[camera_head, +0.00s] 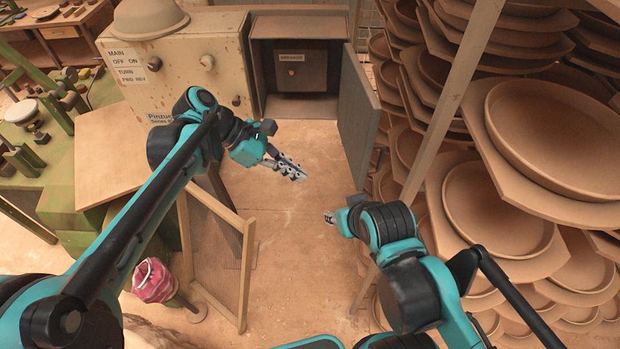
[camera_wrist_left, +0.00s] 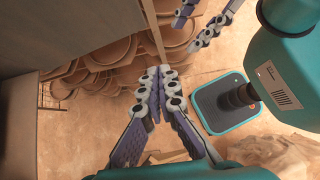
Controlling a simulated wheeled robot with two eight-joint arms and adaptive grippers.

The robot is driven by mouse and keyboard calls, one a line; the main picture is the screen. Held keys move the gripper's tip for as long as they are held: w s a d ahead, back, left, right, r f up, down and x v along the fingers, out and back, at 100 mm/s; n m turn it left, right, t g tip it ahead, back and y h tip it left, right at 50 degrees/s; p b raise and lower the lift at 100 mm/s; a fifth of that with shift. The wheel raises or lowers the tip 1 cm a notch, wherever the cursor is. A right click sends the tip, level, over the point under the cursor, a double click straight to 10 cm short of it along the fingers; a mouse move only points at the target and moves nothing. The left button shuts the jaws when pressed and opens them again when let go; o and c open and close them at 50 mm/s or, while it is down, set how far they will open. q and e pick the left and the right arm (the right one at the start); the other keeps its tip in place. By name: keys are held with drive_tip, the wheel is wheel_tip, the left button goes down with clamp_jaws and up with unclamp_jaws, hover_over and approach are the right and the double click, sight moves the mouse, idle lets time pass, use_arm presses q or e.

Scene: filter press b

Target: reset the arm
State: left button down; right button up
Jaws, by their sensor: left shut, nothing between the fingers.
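My left gripper (camera_head: 292,170) reaches over the floor in the middle of the head view, in front of the open cabinet. In the left wrist view its two fingers (camera_wrist_left: 161,80) meet at the tips with nothing between them. My right gripper (camera_head: 330,218) is lower and to the right in the head view, small and partly hidden by its own arm. It also shows at the top of the left wrist view (camera_wrist_left: 198,25), with its two fingers apart and empty. The two grippers are apart from each other. Neither touches anything that I can see.
An open cabinet (camera_head: 258,70) with its grey door (camera_head: 357,118) swung out stands ahead. Stacked brown trays (camera_head: 555,140) and a post (camera_head: 452,105) crowd the right. The floor (camera_head: 300,250) between is clear.

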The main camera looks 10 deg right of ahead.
wheel_tip(320, 180, down, 24)
drive_tip(key=b, duration=2.4)
drive_tip(key=shift+a+f, duration=0.2)
use_arm(q)
drive_tip(key=s+a+f+m+t+y, duration=0.3)
drive_tip(key=a+f+m, duration=0.2)
drive_tip(key=a+f, duration=0.4)
drive_tip(key=s+a+f+m+t+y, duration=0.2)
drive_tip(key=a+f+m, duration=0.3)
drive_tip(key=a+f, duration=0.4)
drive_tip(key=s+a+f+m+t+y, duration=0.3)
drive_tip(key=a+f, duration=0.6)
drive_tip(key=f, duration=0.4)
drive_tip(key=shift+s+a+m+t+y, duration=0.15)
drive_tip(key=shift+s+m+t+y, duration=0.15)
drive_tip(key=shift+s+m+t, duration=0.45)
use_arm(e)
drive_tip(key=shift+c, duration=0.3)
use_arm(q)
drive_tip(key=shift+w+f, duration=0.1)
drive_tip(key=shift+w, duration=0.05)
use_arm(e)
drive_tip(key=shift+c, duration=0.4)
